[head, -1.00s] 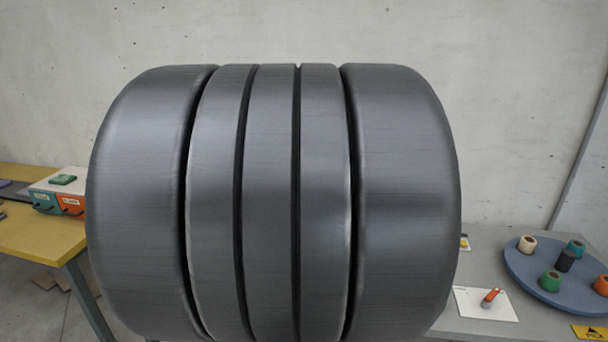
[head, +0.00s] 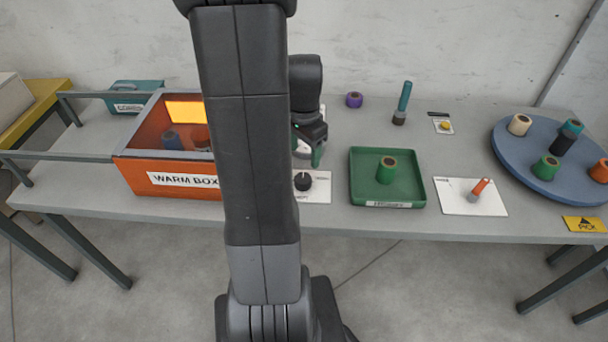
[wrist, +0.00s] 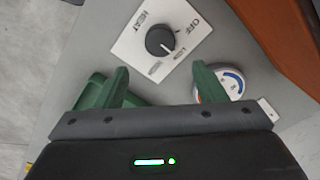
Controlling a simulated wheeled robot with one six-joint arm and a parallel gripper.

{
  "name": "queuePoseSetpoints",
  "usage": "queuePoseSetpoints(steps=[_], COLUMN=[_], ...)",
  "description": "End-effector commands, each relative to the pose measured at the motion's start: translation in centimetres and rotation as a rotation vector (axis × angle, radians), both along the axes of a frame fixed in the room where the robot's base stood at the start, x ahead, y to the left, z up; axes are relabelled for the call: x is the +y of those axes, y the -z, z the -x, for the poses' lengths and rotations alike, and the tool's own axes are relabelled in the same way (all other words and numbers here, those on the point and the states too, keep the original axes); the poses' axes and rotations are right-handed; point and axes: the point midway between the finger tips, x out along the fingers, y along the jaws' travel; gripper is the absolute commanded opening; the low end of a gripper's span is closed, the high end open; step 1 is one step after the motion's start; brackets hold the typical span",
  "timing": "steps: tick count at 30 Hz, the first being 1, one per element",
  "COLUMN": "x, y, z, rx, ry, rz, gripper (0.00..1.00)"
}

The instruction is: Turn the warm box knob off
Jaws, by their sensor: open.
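The warm box knob (head: 303,181) is a round black knob on a white plate (head: 321,187), right of the orange warm box (head: 150,184). In the wrist view the knob (wrist: 160,41) has a white pointer mark, aimed toward the lower-right label and not at the OFF print. The plate (wrist: 128,44) also reads HEAT. My gripper (wrist: 160,70) has green fingers, open and empty, with the knob beyond the gap between their tips. In the head view my gripper (head: 316,158) is above and behind the knob, apart from it.
A green tray (head: 413,198) with a green spool is right of the plate. A round dial (wrist: 231,80) is by one finger. Farther right are a white card (head: 455,205) and a blue turntable (head: 500,157). My arm hides part of the warm box.

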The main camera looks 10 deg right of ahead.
Motion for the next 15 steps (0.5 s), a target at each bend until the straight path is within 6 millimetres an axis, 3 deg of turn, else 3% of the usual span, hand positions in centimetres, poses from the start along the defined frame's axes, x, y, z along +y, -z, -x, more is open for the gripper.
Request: queuePoseSetpoints(steps=[6,15], x=[0.0,0.0], y=[5.1,9.2], z=[0.2,0.1], rx=[0.007,0.002], ry=[-0.001,-0.002], rz=[-0.001,0.000], gripper=[0.64,0.64])
